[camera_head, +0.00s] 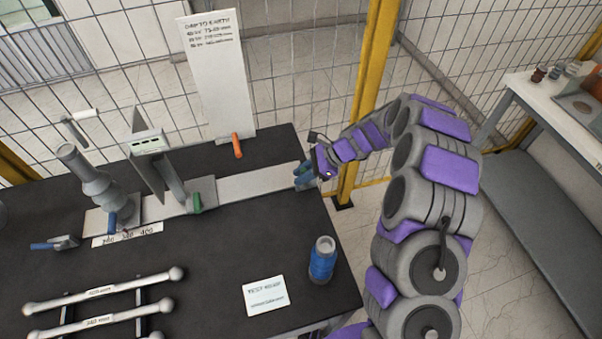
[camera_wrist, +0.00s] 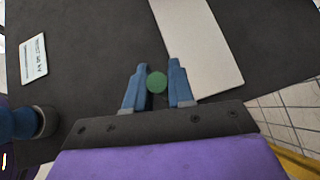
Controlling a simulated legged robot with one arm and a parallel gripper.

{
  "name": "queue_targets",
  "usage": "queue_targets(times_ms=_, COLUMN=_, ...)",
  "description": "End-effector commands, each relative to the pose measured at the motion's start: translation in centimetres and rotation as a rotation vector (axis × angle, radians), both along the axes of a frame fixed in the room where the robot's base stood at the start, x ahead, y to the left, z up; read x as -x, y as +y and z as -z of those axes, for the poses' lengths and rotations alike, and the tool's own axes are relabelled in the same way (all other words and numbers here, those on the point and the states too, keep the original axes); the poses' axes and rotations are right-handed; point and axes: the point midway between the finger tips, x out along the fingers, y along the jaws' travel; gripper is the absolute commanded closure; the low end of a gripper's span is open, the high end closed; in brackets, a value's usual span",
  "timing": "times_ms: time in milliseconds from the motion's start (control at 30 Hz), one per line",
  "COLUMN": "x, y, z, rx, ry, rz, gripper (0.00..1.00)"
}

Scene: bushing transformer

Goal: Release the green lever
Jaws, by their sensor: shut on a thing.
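My gripper (camera_wrist: 160,82) is shut on a green round-ended handle (camera_wrist: 157,83), which shows between its two blue fingers in the wrist view. In the head view my gripper (camera_head: 303,176) is at the right end of the pale rail (camera_head: 258,182), and a bit of green shows at its fingers. I cannot tell whether this handle is fixed to the rail. Another green lever (camera_head: 197,203) stands on the rail beside the foot of the tilted metal carriage (camera_head: 168,170).
The black bench holds a grey bushing (camera_head: 92,180), a blue-handled tool (camera_head: 55,243), rods (camera_head: 105,290), a white card (camera_head: 265,296) and a blue cylinder (camera_head: 322,260). A white sign (camera_head: 217,75) and yellow post (camera_head: 368,90) stand behind.

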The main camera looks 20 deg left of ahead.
Motion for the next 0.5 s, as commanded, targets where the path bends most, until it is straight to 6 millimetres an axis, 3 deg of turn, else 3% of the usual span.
queue_targets(times_ms=100, x=-0.34, y=-0.02, z=-0.22, rx=-0.004, ry=-0.005, rz=0.008, gripper=1.0)
queue_targets(times_ms=133, x=-0.35, y=-0.03, z=-0.23, rx=-0.004, ry=-0.005, rz=0.01, gripper=0.74)
queue_targets(times_ms=300, x=-0.21, y=-0.04, z=-0.18, rx=-0.003, ry=-0.004, rz=0.007, gripper=0.58)
queue_targets(times_ms=500, x=-0.06, y=-0.03, z=-0.14, rx=-0.002, ry=-0.002, rz=0.004, gripper=0.56)
